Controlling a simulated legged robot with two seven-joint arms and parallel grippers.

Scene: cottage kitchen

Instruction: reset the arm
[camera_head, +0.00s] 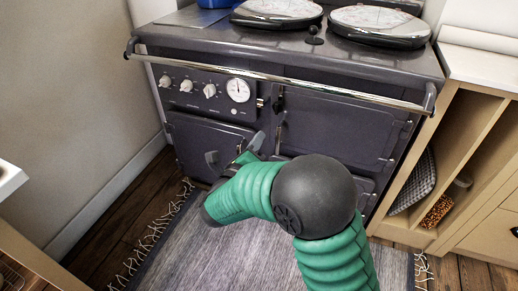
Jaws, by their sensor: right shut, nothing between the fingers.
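My right arm, green with a dark round joint, reaches in from the bottom right in the head view. My right gripper (233,155) is at the arm's far end, partly hidden by the arm. It is shut and empty, in front of the stove's lower left door (195,137). I cannot tell whether it touches the door. My left gripper is not in view.
A dark range stove (345,125) with a chrome rail (300,82), knobs and two round lids stands ahead. A fringed grey rug (180,240) lies before it. An open wooden cabinet (470,150) is at the right. A pale wall is at the left.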

